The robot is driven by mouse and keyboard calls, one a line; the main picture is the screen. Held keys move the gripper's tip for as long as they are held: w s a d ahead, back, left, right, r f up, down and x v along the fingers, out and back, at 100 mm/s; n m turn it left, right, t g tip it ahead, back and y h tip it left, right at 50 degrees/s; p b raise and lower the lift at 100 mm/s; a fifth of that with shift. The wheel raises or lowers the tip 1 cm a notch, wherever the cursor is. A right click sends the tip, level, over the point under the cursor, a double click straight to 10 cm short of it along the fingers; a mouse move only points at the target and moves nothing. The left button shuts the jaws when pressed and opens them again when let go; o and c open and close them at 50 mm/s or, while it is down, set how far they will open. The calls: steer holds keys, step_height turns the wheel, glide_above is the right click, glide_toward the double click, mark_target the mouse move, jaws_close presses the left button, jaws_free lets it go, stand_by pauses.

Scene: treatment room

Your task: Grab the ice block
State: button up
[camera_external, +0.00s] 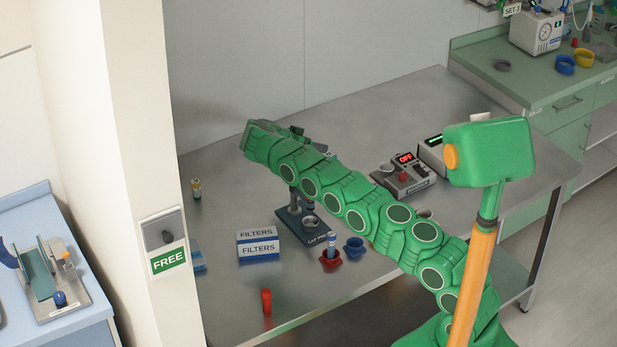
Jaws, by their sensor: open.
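I cannot make out an ice block for certain. A pale blue object (198,261) lies at the left end of the metal table, partly hidden by the pillar; I cannot tell whether it is ice. My green arm reaches from the lower right up over the table. My gripper (290,133) is at its far upper-left end, above the microscope, and its fingers are hard to make out. I see nothing held in it. The pale blue object is lower and to the left, well apart from it.
The metal table (392,112) holds a microscope (292,222), filter boxes (258,246), red (331,261) and blue cups (355,248), a red bottle (267,301) and a device reading OFF (403,179). A pillar (110,120) stands left. The table's back is clear.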

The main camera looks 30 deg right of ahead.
mark_target(326, 155)
steer(key=shift+w+a+f+m+h, duration=0.1)
steer(key=shift+w+f+m+h, duration=0.15)
steer(key=shift+f+m, duration=0.35)
steer(key=shift+w+a+f+m+h, duration=0.2)
steer(key=shift+w+f+m, duration=0.1)
steer(key=shift+f, duration=0.55)
steer(key=shift+w+a+f+m+h, duration=0.1)
steer(key=shift+w+f+m+h, duration=0.25)
steer(key=shift+f, duration=0.35)
steer(key=shift+f+x, duration=0.1)
steer(key=shift+x, duration=1.85)
steer(key=shift+f+x, duration=0.15)
steer(key=shift+x, duration=1.85)
steer(key=shift+a, duration=0.1)
steer(key=c, duration=1.1)
